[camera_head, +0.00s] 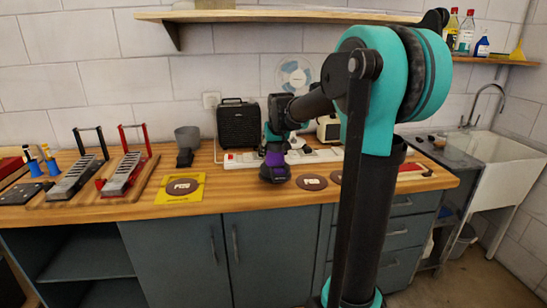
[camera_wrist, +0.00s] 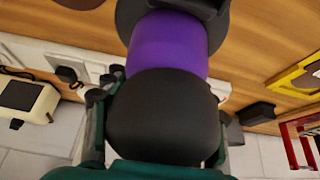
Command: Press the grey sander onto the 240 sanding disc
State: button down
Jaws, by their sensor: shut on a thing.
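My gripper (camera_head: 276,143) is shut on a sander with a purple body and dark ends (camera_head: 275,167). In the wrist view the purple sander (camera_wrist: 168,45) stands between the fingers (camera_wrist: 160,115). Its base is at or just above the bench; I cannot tell if it touches. A grey cup-topped tool with a dark body (camera_head: 187,142), possibly the grey sander, stands at the back left, apart from my gripper. One brown disc (camera_head: 181,187) lies on a yellow mat. Another (camera_head: 311,183) lies right of the held sander, and a third (camera_head: 336,177) is partly behind my arm. Their labels are unreadable.
The wooden bench (camera_head: 230,192) has clear room between the yellow mat (camera_head: 168,198) and the held sander. A white power strip (camera_head: 310,156) and a black case (camera_head: 238,119) are behind.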

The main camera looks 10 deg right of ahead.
jog(key=shift+r, duration=1)
jog(key=shift+a+r, duration=0.1)
